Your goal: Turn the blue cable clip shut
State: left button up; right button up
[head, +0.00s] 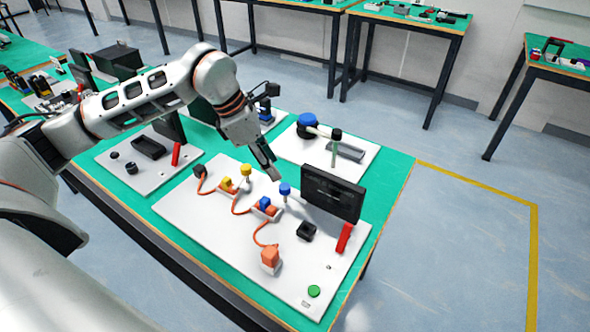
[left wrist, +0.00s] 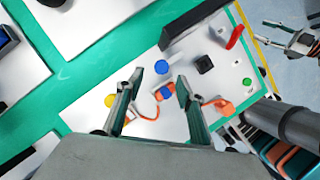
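The blue cable clip (head: 265,203) sits on the white board, with the orange cable running at it. A round blue knob (head: 285,189) stands upright on a thin stem just beside it. In the left wrist view the knob (left wrist: 161,67) and the clip's blue part (left wrist: 168,99) both show between the finger lines. My left gripper (head: 272,168) is above the board, behind the knob and apart from it; its fingers (left wrist: 158,88) are spread and empty.
A yellow clip (head: 226,183) and yellow knob (head: 246,170) stand to the left. An orange plug (head: 270,258), black block (head: 306,231), red handle (head: 344,238) and green button (head: 314,291) lie nearer the front. A dark upright panel (head: 332,192) stands right of the blue knob.

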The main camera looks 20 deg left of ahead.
aim_at(284, 186)
pick_arm(q)
jog(key=x, duration=0.6)
jog(key=shift+s, duration=0.3)
jog(key=shift+w+d+f, duration=0.15)
jog(key=shift+d+f, duration=0.1)
jog(key=shift+f, duration=0.4)
pick_arm(e)
jog(key=shift+s+a, duration=0.1)
jog(key=shift+s, duration=0.45)
pick_arm(q)
grip_shut()
pick_arm(e)
jog(key=shift+f, duration=0.15)
